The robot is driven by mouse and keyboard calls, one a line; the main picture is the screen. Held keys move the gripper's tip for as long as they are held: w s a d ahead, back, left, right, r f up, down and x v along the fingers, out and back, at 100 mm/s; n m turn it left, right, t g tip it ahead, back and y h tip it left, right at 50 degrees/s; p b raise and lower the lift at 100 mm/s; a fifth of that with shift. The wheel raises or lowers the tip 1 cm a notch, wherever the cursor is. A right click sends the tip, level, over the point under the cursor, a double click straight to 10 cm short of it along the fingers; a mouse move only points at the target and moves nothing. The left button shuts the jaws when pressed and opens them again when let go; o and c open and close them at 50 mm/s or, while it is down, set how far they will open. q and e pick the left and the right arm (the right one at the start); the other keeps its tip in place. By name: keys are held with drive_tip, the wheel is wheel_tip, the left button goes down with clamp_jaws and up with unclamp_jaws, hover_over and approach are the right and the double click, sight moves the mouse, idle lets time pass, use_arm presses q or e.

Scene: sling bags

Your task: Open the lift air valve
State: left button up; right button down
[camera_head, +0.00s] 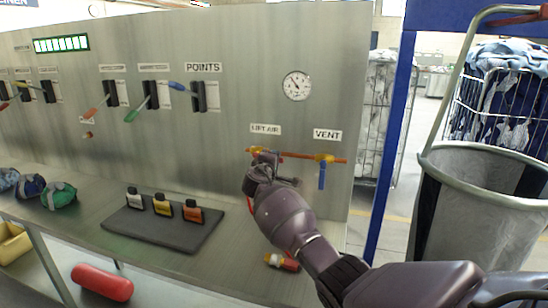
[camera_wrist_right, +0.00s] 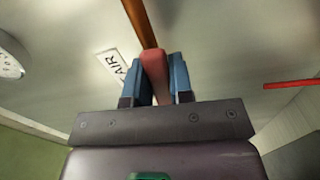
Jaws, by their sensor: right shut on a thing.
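The lift air valve (camera_head: 250,150) sits on the copper pipe under the LIFT AIR label (camera_head: 265,129), mostly hidden by my right gripper (camera_head: 267,160). In the right wrist view, my right gripper (camera_wrist_right: 158,78) is shut on the valve's red handle (camera_wrist_right: 154,64), which lies between its two blue fingers. The copper-coloured pipe (camera_wrist_right: 138,22) shows just beyond the handle. The handle's angle is hidden in the head view. My left gripper is in neither view.
The vent valve (camera_head: 323,160) with its blue handle hanging down is close on the right. A gauge (camera_head: 296,86) is above. Levers stand further left. A mat (camera_head: 140,236) with small bottles and a red-and-yellow object (camera_head: 283,262) lie on the shelf below.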

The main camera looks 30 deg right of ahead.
drive_tip(key=shift+r+n+p, duration=0.35)
drive_tip(key=shift+n+p, duration=0.1)
drive_tip(key=shift+n, duration=0.25)
drive_tip(key=c, duration=1)
unclamp_jaws()
drive_tip(key=shift+s+a, duration=0.1)
drive_tip(key=shift+a, duration=0.05)
drive_tip(key=v, duration=1)
drive_tip(key=shift+s+a+b, duration=0.15)
drive_tip(key=shift+s+b, duration=0.05)
drive_tip(key=shift+b, duration=0.1)
